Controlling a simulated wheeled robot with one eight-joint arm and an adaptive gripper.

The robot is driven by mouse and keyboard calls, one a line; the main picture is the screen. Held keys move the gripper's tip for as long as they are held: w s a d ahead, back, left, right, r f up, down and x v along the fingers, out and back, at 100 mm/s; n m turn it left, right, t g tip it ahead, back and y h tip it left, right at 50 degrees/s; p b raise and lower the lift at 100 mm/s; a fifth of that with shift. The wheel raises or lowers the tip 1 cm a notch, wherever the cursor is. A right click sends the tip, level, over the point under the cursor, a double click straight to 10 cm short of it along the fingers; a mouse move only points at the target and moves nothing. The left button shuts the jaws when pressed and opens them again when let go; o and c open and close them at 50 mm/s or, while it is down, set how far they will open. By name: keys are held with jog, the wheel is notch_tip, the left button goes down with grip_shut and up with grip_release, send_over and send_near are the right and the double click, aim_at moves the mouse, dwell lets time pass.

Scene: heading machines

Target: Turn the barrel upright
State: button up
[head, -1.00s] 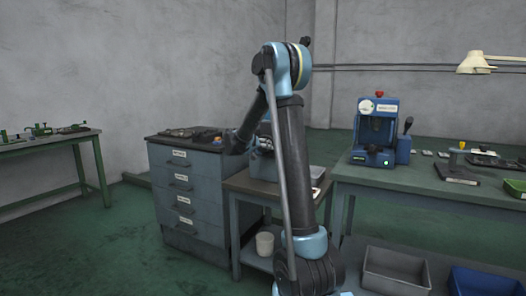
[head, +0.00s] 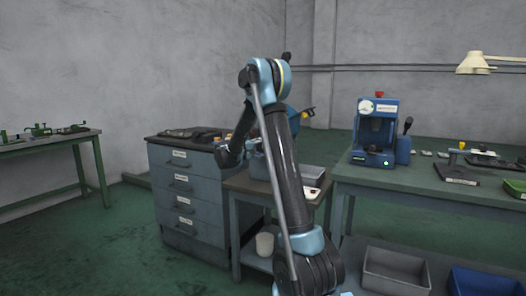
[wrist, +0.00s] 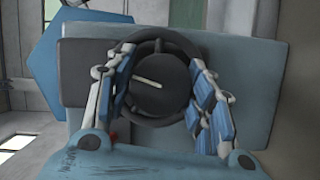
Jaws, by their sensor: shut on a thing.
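Blue-grey flat surfaces lie behind the barrel. How far the barrel is tilted is hard to tell from here. In the head view my arm hides the barrel and the fingertips. Part of a blue thing with a yellow end (head: 308,112) shows just right of my arm.
A small table (head: 240,184) with a grey tray stands behind my arm. A grey drawer cabinet (head: 182,190) is left of it. A green bench (head: 390,180) with a blue press (head: 375,130) is at right. A white bucket (head: 264,245) stands below the small table.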

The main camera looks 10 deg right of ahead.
jog(key=shift+a+f+n+t+h, duration=0.1)
jog(key=shift+n+t+h, duration=0.3)
jog(key=shift+n, duration=1.2)
jog(key=o, duration=1.1)
jog(key=shift+c, duration=0.2)
jog(key=v, duration=1.1)
jog(key=shift+a+f, duration=0.2)
jog(key=shift+a, duration=0.25)
jog(key=shift+s, duration=0.1)
